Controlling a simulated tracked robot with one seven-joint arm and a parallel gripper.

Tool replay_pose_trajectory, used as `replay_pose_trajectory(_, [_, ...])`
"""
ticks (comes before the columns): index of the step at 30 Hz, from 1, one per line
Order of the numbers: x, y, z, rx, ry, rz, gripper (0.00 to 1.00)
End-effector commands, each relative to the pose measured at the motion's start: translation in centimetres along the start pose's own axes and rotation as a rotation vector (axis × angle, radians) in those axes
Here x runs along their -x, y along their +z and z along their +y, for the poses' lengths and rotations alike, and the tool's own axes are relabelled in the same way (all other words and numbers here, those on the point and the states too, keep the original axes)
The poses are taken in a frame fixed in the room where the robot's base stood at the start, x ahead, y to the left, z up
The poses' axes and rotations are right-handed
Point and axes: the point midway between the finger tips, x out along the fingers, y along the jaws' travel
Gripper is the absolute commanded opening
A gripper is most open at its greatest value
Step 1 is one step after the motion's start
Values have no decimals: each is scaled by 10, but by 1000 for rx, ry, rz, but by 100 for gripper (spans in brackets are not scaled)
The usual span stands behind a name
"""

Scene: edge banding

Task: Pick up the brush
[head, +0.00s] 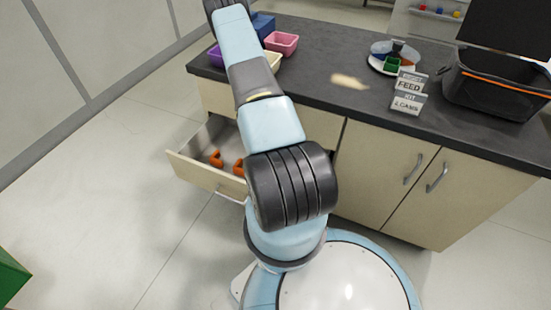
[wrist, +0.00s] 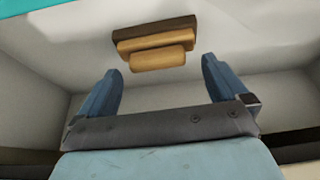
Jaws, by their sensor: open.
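In the wrist view, a wooden block-like thing (wrist: 155,40), dark brown at the back with tan stepped parts in front, lies near the top middle. It looks like the brush, but I see no clear bristles. My gripper (wrist: 160,66) has its two blue fingers wide apart, with nothing between them that I can see held. The thing shows ahead of the gap between the fingertips; I cannot tell the depth between them. In the head view my arm reaches to the top left and my gripper is out of frame; I see no brush there.
Pale walls surround the thing in the wrist view. In the head view, an open drawer (head: 207,178) holds orange pieces (head: 216,158). The dark counter (head: 325,70) bears a pink bin (head: 281,42), other coloured bins, a round tray, signs (head: 408,101) and a black box (head: 495,90).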

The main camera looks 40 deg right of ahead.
Motion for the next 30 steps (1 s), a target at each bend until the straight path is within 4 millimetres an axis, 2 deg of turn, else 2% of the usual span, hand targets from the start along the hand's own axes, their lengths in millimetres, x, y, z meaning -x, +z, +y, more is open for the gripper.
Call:
replay_pose_trajectory(6, [-19,0,0,0,1,-1,100])
replay_pose_trajectory(14, [-20,0,0,0,1,-1,100])
replay_pose_trajectory(30, [-20,-1,0,-1,1,0,48])
